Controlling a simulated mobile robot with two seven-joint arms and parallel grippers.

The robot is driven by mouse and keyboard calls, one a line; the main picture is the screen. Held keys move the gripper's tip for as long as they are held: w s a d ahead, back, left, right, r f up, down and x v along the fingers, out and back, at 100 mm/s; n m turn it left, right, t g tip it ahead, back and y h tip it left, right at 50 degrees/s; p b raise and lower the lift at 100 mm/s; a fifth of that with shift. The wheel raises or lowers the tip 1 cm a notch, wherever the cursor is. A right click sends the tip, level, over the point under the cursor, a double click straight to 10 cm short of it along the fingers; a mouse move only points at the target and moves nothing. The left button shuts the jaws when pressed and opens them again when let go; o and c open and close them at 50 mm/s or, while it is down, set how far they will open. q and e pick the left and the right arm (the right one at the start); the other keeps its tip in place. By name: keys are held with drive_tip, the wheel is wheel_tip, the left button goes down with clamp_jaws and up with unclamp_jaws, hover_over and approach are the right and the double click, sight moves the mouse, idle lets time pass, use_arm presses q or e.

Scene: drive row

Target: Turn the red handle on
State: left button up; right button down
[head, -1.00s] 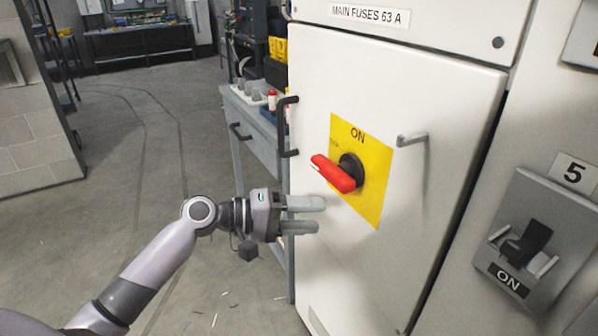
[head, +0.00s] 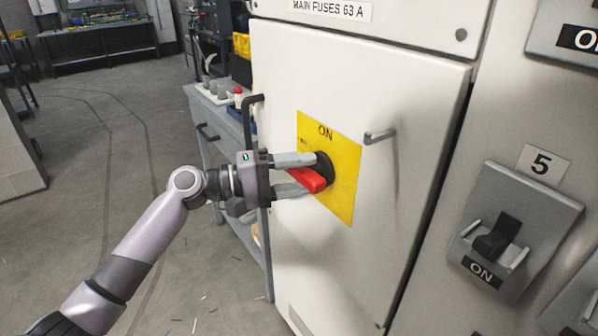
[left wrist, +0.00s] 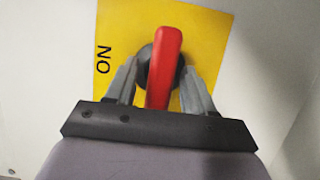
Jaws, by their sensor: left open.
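The red handle (head: 308,179) sits on a round black hub on a yellow plate (head: 343,196) marked ON, on a white cabinet door. In the head view it sticks out toward the left, away from the ON mark at the plate's top. My left gripper (head: 302,174) is open, with one finger above the handle and one below it. In the left wrist view the red handle (left wrist: 164,67) stands between the two open fingers, with a gap visible on each side. The fingers partly cover the hub and plate. My right gripper is not in view.
A black door handle (head: 250,125) stands out close above my left gripper. A small grey bracket (head: 381,135) is right of the plate. A breaker switch (head: 499,236) labelled 5 is at right. A grey workbench (head: 215,129) stands behind; the floor at left is open.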

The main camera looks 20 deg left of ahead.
use_arm(q)
clamp_jaws()
